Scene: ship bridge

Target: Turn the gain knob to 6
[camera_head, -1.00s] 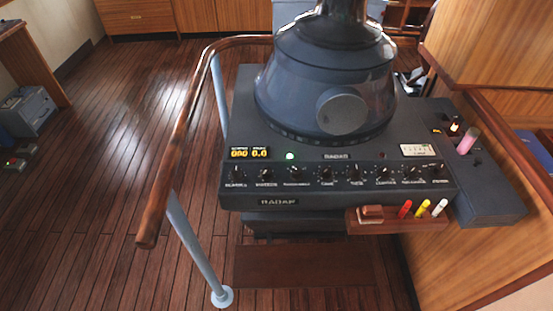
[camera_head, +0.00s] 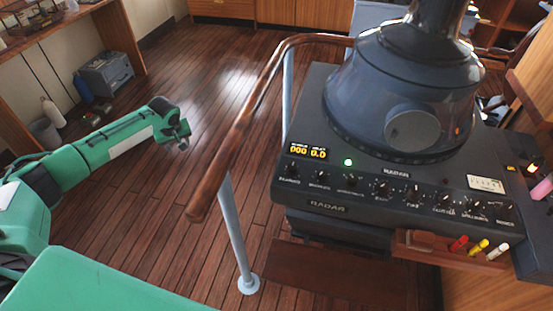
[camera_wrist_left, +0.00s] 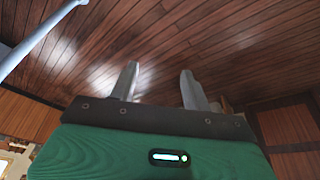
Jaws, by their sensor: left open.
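The radar console (camera_head: 310,222) stands on the right in the head view, with a row of small black knobs along its front panel. The knob near the middle of the row, whose small label seems to read gain (camera_head: 381,187), is too small for me to read its setting. My left gripper (camera_head: 184,141) is at the left over the floor, well away from the knobs and beyond the handrail. In the left wrist view its two fingers (camera_wrist_left: 159,76) are apart with nothing between them. My right gripper is out of view.
A wooden handrail (camera_head: 240,130) on blue-grey posts (camera_head: 233,225) stands between my left arm and the console. A wooden tray (camera_head: 415,242) with red, yellow and white markers juts from the console's front. The plank floor at left centre is clear.

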